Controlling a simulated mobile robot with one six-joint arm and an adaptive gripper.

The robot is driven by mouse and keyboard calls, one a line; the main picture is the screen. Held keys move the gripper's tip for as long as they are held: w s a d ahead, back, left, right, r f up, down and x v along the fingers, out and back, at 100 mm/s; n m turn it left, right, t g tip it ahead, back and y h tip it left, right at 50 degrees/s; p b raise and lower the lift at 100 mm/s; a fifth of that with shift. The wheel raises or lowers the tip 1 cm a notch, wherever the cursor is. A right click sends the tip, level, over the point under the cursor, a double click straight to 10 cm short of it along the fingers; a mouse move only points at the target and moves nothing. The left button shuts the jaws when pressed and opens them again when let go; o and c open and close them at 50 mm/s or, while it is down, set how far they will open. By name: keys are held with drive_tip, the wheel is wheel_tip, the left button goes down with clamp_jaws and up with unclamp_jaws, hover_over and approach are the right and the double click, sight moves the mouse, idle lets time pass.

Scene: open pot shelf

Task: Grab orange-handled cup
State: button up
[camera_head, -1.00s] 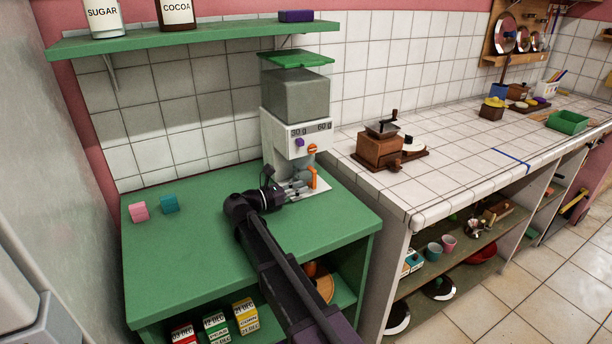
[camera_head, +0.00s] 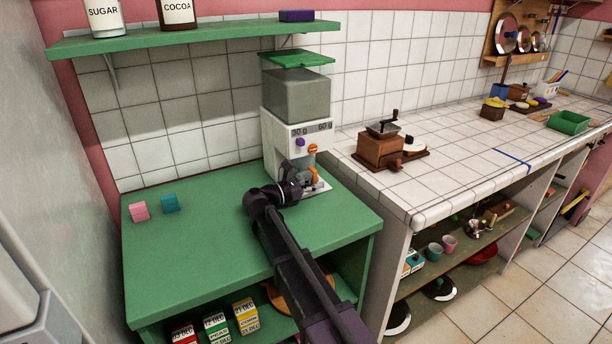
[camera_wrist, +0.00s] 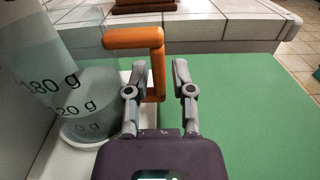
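The cup (camera_wrist: 85,95) is clear grey with gram markings and an orange handle (camera_wrist: 157,65). It fills the left of the wrist view and stands on the dispenser's white base. In the head view the handle (camera_head: 315,176) shows below the dispenser spout, and my gripper partly hides the cup. My gripper (camera_wrist: 158,78) is open. In the wrist view the handle's upright part lies between its two fingers, nearer the left one, with a clear gap to the right finger. My gripper (camera_head: 290,172) is in front of the cup in the head view.
The white dispenser (camera_head: 285,150) with a green lid stands behind the cup. Pink (camera_head: 139,211) and teal (camera_head: 170,203) blocks sit at the left of the green table (camera_head: 200,250). The tiled counter (camera_head: 430,180) with a wooden grinder (camera_head: 380,150) adjoins at right.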

drive_tip(key=shift+c, duration=0.2)
clamp_jaws()
drive_tip(key=shift+r, duration=0.15)
idle(0.3)
drive_tip(key=shift+r+p, duration=0.7)
drive_tip(key=shift+p, duration=0.15)
drive_tip(key=v, duration=1.8)
drive_tip(key=shift+f, duration=0.1)
